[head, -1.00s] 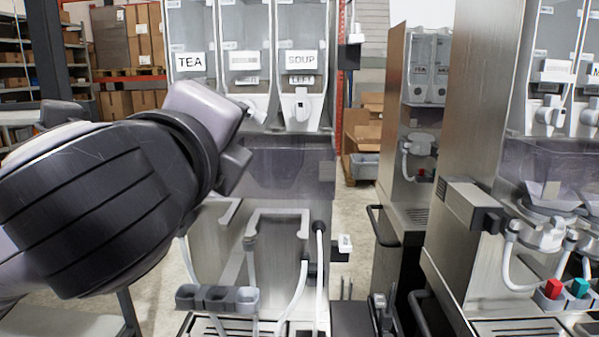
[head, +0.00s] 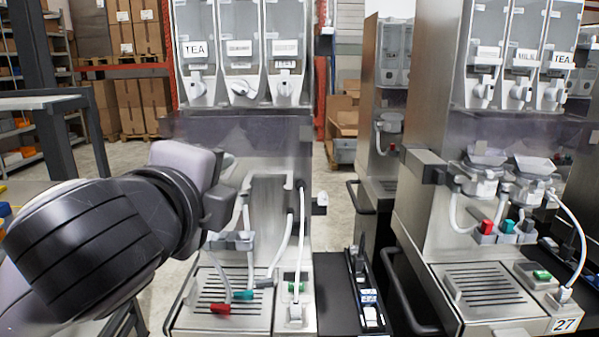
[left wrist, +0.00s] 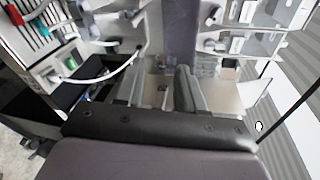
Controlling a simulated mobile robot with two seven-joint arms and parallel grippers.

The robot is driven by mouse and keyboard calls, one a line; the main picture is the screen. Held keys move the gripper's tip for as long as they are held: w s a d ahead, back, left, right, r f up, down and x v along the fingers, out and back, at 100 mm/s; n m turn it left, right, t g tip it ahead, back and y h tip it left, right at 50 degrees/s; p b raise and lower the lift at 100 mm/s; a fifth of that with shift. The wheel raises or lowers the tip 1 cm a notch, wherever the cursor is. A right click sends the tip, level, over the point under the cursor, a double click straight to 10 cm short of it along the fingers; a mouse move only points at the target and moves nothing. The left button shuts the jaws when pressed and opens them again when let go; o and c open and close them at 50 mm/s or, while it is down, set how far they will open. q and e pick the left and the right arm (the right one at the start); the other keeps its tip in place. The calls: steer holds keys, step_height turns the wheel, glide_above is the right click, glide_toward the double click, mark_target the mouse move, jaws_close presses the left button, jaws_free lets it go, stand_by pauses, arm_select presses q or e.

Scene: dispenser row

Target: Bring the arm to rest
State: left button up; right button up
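My left arm comes in from the left in the head view, bent in front of the left dispenser machine (head: 240,140). I cannot tell whether the gripper touches the machine. In the left wrist view the dark gripper body (left wrist: 160,128) fills the bottom, with the fingers pointing towards the dispenser parts. My right gripper is not in view.
A second dispenser machine (head: 425,190) stands at the right, with a drip tray (head: 485,290). A black stand (head: 345,290) is between the machines. Red (head: 220,309) and teal (head: 263,283) pieces lie at the left drip tray. Shelves and boxes (head: 135,105) stand behind.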

arm_select(q)
steer(key=s+a+f+n+g, duration=0.1)
steer(key=f+n+g, duration=0.15)
steer(key=f, duration=0.55)
steer(key=s+a+f+n+g+h, duration=0.15)
steer(key=f+n, duration=0.25)
steer(key=f, duration=0.4)
steer(key=s+a+f+n+g+y, duration=0.1)
steer(key=s+f+n+g, duration=0.15)
steer(key=f, duration=0.55)
steer(key=s+a+f+n+g+y, duration=0.1)
steer(key=s+a+f+n+g, duration=0.3)
steer(key=s+f, duration=0.5)
steer(key=s+a+f+n+g, duration=0.2)
steer(key=s+a+f+n, duration=0.35)
steer(key=s+f, duration=0.3)
steer(key=w+d+f+t+h, duration=0.1)
steer(key=w+d+f+t, duration=0.1)
steer(key=w+f+t, duration=0.4)
steer(key=shift+d+f+n+t, duration=0.35)
steer(key=shift+f+t, duration=0.2)
steer(key=shift+f, duration=1.55)
steer(key=shift+h, duration=0.25)
